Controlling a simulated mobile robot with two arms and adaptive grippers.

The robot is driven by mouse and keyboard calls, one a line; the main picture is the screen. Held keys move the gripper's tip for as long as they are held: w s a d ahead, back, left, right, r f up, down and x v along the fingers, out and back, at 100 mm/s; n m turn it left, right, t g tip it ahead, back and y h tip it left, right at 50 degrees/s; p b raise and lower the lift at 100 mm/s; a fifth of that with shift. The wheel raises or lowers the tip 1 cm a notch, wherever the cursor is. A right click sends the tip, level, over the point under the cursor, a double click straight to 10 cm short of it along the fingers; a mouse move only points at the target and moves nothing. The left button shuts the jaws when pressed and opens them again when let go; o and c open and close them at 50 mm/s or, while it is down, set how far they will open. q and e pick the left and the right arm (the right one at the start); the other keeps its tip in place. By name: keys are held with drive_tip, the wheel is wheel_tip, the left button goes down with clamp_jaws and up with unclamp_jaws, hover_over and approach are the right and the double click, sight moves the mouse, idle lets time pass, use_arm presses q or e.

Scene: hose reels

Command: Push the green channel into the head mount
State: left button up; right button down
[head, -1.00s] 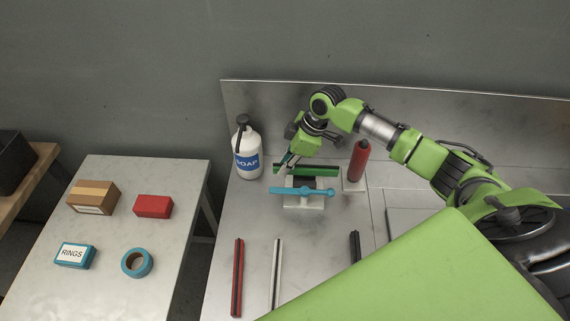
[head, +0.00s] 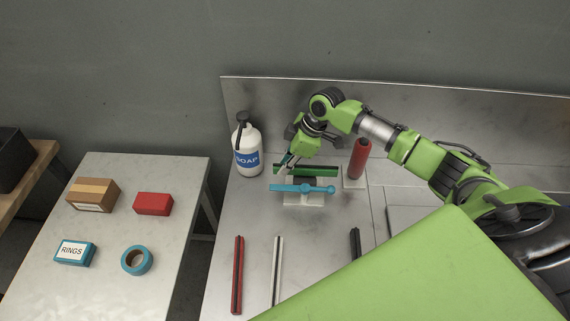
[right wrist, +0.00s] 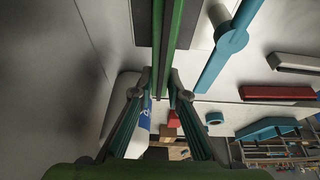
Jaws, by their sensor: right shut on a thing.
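The green channel (head: 318,171) lies across the back of the head mount, a small fixture with a pale base (head: 304,201) and a blue bar (head: 290,187) across its front. My right gripper (head: 286,161) is shut on the channel near its left end. In the right wrist view the channel (right wrist: 167,45) runs between my two fingers (right wrist: 158,90), over a dark block (right wrist: 142,22), with the blue bar (right wrist: 232,41) beside it. Whether the channel is fully seated cannot be told. My left gripper is not in view.
A soap bottle (head: 247,155) stands just left of the channel, and a red cylinder (head: 361,158) stands close on the right. Red (head: 238,275), white (head: 277,275) and dark (head: 355,243) strips lie in front. A back panel (head: 420,118) rises behind.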

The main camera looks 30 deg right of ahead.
drive_tip(key=shift+p, duration=0.35)
idle(0.6)
drive_tip(key=shift+f+b, duration=0.4)
drive_tip(key=shift+f, duration=0.7)
idle(1.0)
drive_tip(key=shift+f, duration=0.25)
idle(0.6)
drive_tip(key=c, duration=1.9)
unclamp_jaws()
drive_tip(key=o, duration=0.5)
drive_tip(key=shift+r, duration=0.1)
